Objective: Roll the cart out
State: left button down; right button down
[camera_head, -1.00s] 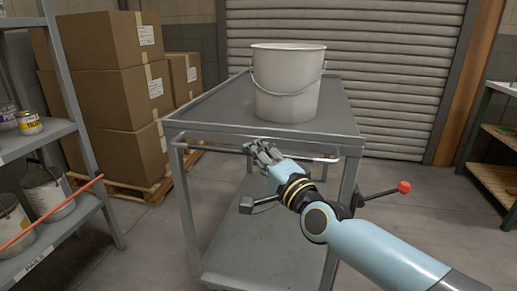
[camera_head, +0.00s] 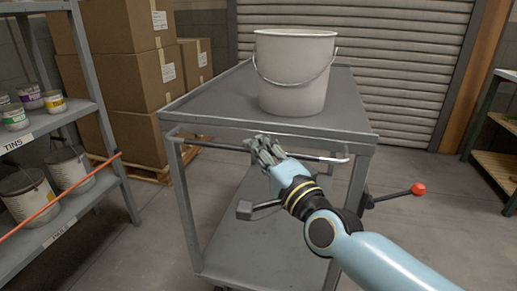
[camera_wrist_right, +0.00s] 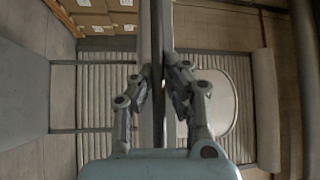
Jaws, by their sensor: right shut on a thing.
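The grey cart (camera_head: 190,105) stands in the middle of the head view, with a flat top, a lower shelf and a push handle (camera_head: 325,158) along its near side. A white bucket (camera_head: 292,85) with a wire bail stands upright on its top. My right gripper (camera_head: 262,148) is shut on the handle near its middle. In the right wrist view the fingers (camera_wrist_right: 158,92) close from both sides on the handle bar (camera_wrist_right: 158,30). My left gripper is not in view.
A shelf rack (camera_head: 100,120) with tins and pails stands at the left, an orange-red rod (camera_head: 60,197) along it. Stacked boxes (camera_head: 125,75) on a pallet stand behind. A roller shutter (camera_head: 400,70) closes the back. A red-knobbed lever (camera_head: 417,189) sticks out right of the cart. A bench (camera_head: 495,150) stands far right.

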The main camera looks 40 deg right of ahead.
jog(key=shift+s+f, duration=0.1)
jog(key=shift+f, duration=0.3)
jog(key=c, duration=1.4)
grip_release()
jog(key=shift+r, duration=0.2)
jog(key=s, duration=0.4)
jog(key=s+f, duration=0.1)
jog(key=s, duration=0.6)
jog(key=shift+s+a+f, duration=0.3)
jog(key=shift+s+a, duration=0.05)
jog(key=shift+s, duration=0.05)
